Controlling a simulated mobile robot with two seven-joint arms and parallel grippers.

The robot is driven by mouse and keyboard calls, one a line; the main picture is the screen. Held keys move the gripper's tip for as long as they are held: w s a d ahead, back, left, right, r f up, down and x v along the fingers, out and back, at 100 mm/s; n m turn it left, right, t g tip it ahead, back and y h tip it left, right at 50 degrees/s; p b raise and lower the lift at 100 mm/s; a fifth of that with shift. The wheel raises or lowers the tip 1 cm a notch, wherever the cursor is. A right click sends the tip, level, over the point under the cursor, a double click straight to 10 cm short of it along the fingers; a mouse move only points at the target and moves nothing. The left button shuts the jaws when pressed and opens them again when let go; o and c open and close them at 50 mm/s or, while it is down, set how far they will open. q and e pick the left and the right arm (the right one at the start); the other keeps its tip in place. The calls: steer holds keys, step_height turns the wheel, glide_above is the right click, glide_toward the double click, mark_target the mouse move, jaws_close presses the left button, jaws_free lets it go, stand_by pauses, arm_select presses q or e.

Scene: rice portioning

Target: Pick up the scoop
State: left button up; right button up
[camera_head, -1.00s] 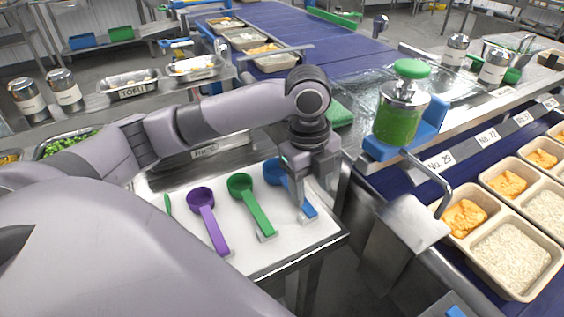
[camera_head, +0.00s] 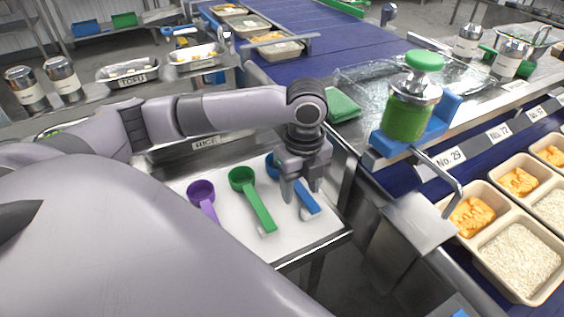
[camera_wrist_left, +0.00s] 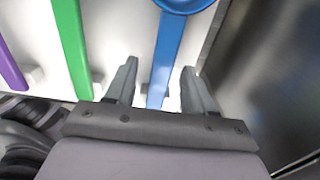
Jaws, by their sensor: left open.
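Three scoops lie on a white tray (camera_head: 308,236): a purple scoop (camera_head: 203,197), a green scoop (camera_head: 256,203) and a blue scoop (camera_head: 307,199). My left gripper (camera_head: 303,200) is open over the blue scoop's handle, its fingers on either side of it. The left wrist view shows the blue handle (camera_wrist_left: 165,58) between the two open fingers (camera_wrist_left: 160,80); it looks not gripped. The blue scoop's bowl is partly hidden by the gripper in the head view. The green handle (camera_wrist_left: 74,45) lies left of the fingers. My right gripper is not in view.
A conveyor with food trays (camera_head: 520,255) runs along the right. A metal edge borders the tray's right side.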

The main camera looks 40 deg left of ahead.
arm_select(q)
jaws_close()
steer(key=shift+r, duration=0.15)
step_height(320, 180, up, 18)
steer(key=p, duration=0.3)
step_height(320, 180, up, 8)
steer(key=p, duration=0.1)
glide_above(301, 189)
stand_by(0.7)
